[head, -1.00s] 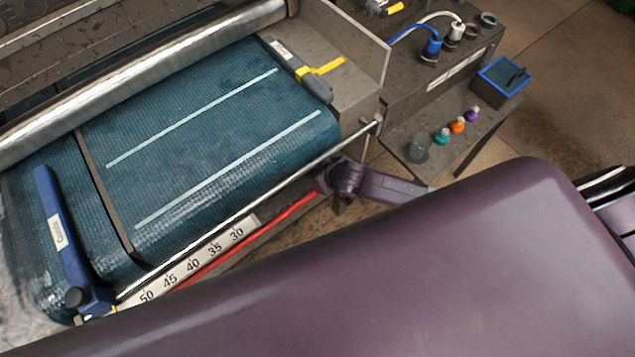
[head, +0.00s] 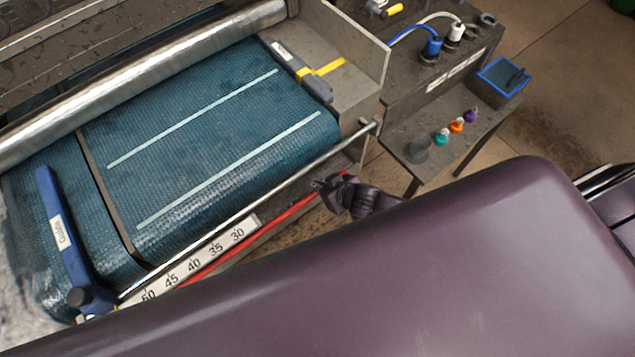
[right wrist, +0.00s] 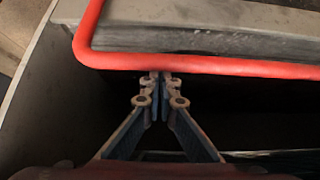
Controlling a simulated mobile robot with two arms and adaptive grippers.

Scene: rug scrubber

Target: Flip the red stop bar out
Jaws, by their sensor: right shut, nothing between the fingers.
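The red stop bar (head: 222,252) runs along the front of the machine, below the numbered scale (head: 195,262). Its right end is near my right gripper (head: 322,186). In the right wrist view the red bar (right wrist: 200,65) crosses in front of a grey metal edge and bends upward at the left. My right gripper (right wrist: 160,78) is shut, with its fingertips at the lower edge of the bar and nothing between them. I cannot tell whether they touch it. Part of the bar's left end is hidden behind my own body in the head view. My left gripper is not in view.
A teal belt (head: 200,150) lies under a steel roller (head: 150,75). A thin metal rod (head: 300,172) runs along the belt's front. A blue guide (head: 62,235) stands at left, a grey one (head: 300,72) at right. A side shelf holds small coloured knobs (head: 457,126).

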